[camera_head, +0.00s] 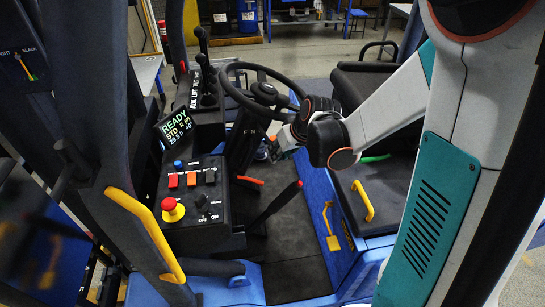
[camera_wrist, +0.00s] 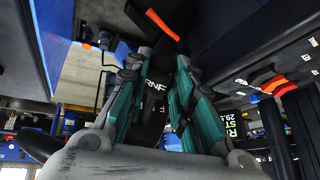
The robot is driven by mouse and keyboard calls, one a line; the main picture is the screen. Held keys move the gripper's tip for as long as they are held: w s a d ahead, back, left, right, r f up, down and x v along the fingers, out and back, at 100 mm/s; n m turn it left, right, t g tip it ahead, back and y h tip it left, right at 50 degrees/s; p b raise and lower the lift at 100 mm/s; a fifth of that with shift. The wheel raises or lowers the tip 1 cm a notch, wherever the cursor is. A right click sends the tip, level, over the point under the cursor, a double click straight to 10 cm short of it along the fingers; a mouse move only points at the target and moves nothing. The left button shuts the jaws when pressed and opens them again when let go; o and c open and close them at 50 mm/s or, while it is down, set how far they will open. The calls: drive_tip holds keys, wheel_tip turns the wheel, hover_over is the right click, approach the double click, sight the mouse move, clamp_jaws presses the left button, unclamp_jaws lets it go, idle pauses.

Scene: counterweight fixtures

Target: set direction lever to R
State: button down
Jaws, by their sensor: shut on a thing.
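My gripper (camera_head: 274,148) is in the cab, just right of the steering column and below the steering wheel (camera_head: 262,88). In the wrist view its two teal fingers (camera_wrist: 165,65) close on a dark, thin part in front of the column, which I take as the direction lever. The lever is mostly hidden by the fingers, so its exact position cannot be read. The letters R, N and F (camera_wrist: 154,86) show between the fingers in the wrist view. The display (camera_head: 177,130) reads READY and STD; its smaller marks are hard to read.
Left of the column is a console with a red stop button (camera_head: 172,209) and rocker switches (camera_head: 191,179). A red-tipped lever (camera_head: 274,209) rises from the floor area.

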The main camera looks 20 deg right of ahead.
drive_tip(key=shift+d+f, duration=0.1)
drive_tip(key=shift+d, duration=0.05)
drive_tip(key=c, duration=1.4)
unclamp_jaws()
drive_tip(key=shift+o, duration=0.2)
drive_tip(key=v, duration=0.7)
drive_tip(key=shift+r, duration=0.2)
drive_tip(key=shift+s, duration=0.1)
